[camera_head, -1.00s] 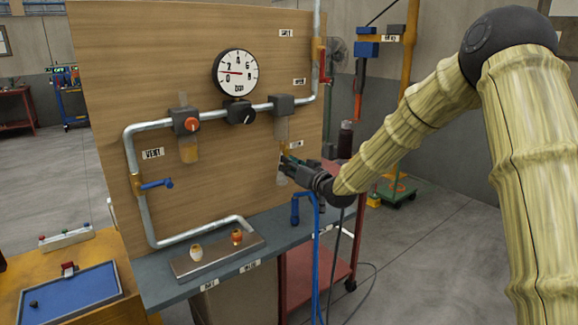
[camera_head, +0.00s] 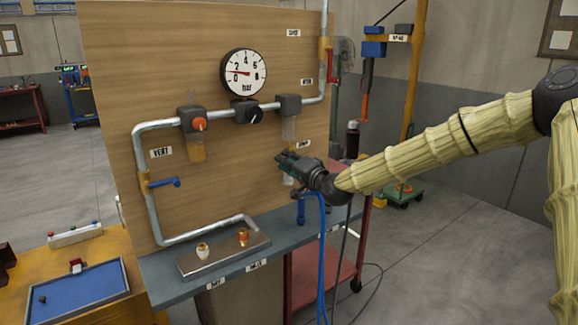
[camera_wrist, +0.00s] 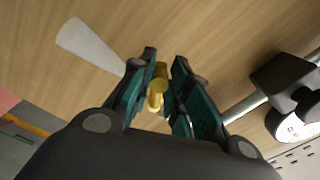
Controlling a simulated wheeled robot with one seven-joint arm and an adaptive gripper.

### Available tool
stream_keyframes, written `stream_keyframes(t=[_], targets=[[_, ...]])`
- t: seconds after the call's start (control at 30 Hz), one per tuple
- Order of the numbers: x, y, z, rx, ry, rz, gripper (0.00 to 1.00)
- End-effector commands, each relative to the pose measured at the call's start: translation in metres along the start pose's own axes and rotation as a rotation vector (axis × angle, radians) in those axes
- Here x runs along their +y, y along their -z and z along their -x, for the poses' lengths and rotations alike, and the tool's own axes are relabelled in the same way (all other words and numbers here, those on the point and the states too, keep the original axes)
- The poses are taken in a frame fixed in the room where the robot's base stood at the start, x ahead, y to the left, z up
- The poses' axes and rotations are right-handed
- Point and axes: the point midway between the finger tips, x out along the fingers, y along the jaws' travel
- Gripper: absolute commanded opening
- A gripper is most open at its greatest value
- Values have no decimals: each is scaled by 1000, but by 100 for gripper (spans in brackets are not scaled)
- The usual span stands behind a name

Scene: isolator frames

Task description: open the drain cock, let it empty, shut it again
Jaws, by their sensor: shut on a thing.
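The drain cock (camera_wrist: 157,92) is a small brass-yellow piece between my fingers in the wrist view. My gripper (camera_wrist: 165,70) is shut on it, with a finger on each side. In the head view my gripper (camera_head: 284,162) is at the lower right of the wooden board, under the right clear bowl (camera_head: 289,129), and hides the cock. The bowl's lower end is partly covered, so its liquid level is unclear. A pale cone-shaped piece (camera_wrist: 88,44) shows beside the fingers in the wrist view.
A gauge (camera_head: 243,72), an orange knob (camera_head: 199,124) and a left bowl with amber liquid (camera_head: 196,151) are on the board (camera_head: 240,180). A blue-handled valve (camera_head: 163,183) is on the left pipe. A metal plate (camera_head: 222,257) with two small knobs lies on the shelf.

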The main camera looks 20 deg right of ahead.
Motion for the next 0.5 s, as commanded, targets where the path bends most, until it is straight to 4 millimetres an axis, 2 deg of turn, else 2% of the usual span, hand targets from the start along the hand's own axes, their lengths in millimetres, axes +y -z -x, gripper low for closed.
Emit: stream_keyframes(t=[0.03,0.5], targets=[[6,1,1,4,-7,-50,0],[-11,-1,1,2,-10,-457,0]])
